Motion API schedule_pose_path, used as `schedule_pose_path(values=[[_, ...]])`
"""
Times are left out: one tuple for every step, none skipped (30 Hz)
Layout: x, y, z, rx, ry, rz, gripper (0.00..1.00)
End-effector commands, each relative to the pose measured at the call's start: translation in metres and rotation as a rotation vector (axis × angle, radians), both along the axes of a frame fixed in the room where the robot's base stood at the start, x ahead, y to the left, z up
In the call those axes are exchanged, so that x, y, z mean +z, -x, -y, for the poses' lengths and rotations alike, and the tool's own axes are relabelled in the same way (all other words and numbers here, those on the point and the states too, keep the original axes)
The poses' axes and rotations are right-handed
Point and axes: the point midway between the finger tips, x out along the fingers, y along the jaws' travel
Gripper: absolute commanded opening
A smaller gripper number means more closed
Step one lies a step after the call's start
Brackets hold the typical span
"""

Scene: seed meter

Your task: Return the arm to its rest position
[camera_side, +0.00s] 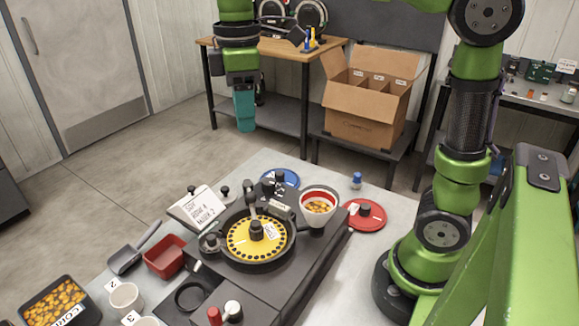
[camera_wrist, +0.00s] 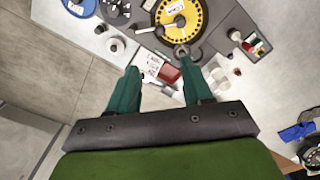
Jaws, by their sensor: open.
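My gripper (camera_side: 244,108) hangs from my green arm at the upper middle of the side view, pointing down, high above and behind the table. In the wrist view my gripper (camera_wrist: 155,92) shows two teal fingers spread wide apart with nothing between them. The seed meter with its yellow plate (camera_side: 240,238) sits on the table below, well apart from the fingers. The yellow plate also shows at the top of the wrist view (camera_wrist: 187,12).
The table holds a red bin (camera_side: 166,256), a grey scoop (camera_side: 127,258), a corn box (camera_side: 58,302), white cups (camera_side: 126,297), a funnel of seeds (camera_side: 319,206), a blue disc (camera_side: 286,178) and a red disc (camera_side: 366,214). A cardboard box (camera_side: 362,118) stands behind on a low shelf.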

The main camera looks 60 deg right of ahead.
Motion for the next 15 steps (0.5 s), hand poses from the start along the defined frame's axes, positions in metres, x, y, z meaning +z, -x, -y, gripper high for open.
schedule_pose_path(values=[[0.000,0.000,0.000,0.000,0.000,0.000,0.50],[0.000,0.000,0.000,0.000,0.000,0.000,0.50],[0.000,0.000,0.000,0.000,0.000,0.000,0.50],[0.000,0.000,0.000,0.000,0.000,0.000,0.50],[0.000,0.000,0.000,0.000,0.000,0.000,0.50],[0.000,0.000,0.000,-0.002,0.000,0.000,0.50],[0.000,0.000,0.000,-0.007,0.000,0.000,0.50],[0.000,-0.001,0.000,-0.016,0.001,0.003,0.50],[0.000,-0.003,0.001,-0.035,0.003,0.012,0.50],[-0.001,-0.005,0.001,-0.053,0.004,0.023,0.50],[-0.004,-0.007,0.001,-0.076,0.003,0.030,0.50],[-0.010,-0.008,0.001,-0.115,-0.001,0.038,0.50],[-0.015,-0.008,0.001,-0.150,-0.004,0.047,0.50],[-0.020,-0.007,0.002,-0.190,-0.012,0.061,0.50],[-0.025,-0.003,0.003,-0.253,-0.027,0.084,0.50]])
